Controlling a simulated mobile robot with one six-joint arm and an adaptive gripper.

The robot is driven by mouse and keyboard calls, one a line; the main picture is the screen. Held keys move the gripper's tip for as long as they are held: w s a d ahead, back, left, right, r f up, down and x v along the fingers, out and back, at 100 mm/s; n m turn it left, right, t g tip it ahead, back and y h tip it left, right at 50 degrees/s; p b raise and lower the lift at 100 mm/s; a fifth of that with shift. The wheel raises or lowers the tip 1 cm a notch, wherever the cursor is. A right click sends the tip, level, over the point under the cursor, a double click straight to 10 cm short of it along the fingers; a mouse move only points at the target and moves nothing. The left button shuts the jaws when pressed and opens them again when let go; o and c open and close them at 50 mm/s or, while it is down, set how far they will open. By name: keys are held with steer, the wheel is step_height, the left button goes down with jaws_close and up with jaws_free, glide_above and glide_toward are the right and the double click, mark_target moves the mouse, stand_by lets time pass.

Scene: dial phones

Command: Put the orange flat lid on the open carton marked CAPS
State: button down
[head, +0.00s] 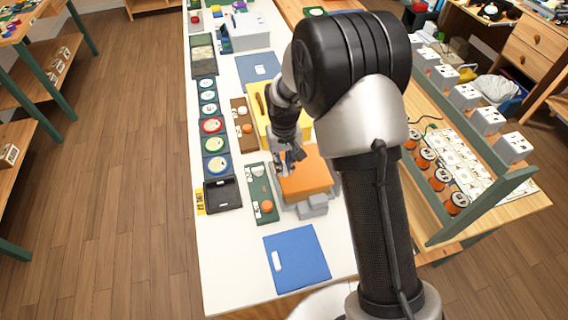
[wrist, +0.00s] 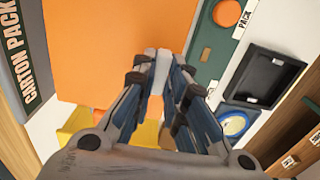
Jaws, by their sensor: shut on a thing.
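The orange flat lid (head: 307,172) is at the middle of the white table in the head view. It fills much of the wrist view as a broad orange sheet (wrist: 105,45). My gripper (head: 288,166) is at the lid's left edge in the head view. In the wrist view its fingertips (wrist: 157,58) are close together on the lid, shut on it. The exact grip point is hard to see. Grey shapes show under and in front of the lid (head: 313,205). I cannot read the mark CAPS, and the carton's opening is not visible.
A green board with round spots (head: 262,193) lies left of the lid, with a black tray (head: 221,194) beyond it. A blue mat (head: 297,259) lies in front. A yellow tray (head: 261,118) is behind. A grey strip (wrist: 28,60) reads CARTON PACK.

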steer(key=shift+f, duration=0.45)
steer(key=c, duration=1.6)
jaws_free()
steer(key=shift+r, duration=0.1)
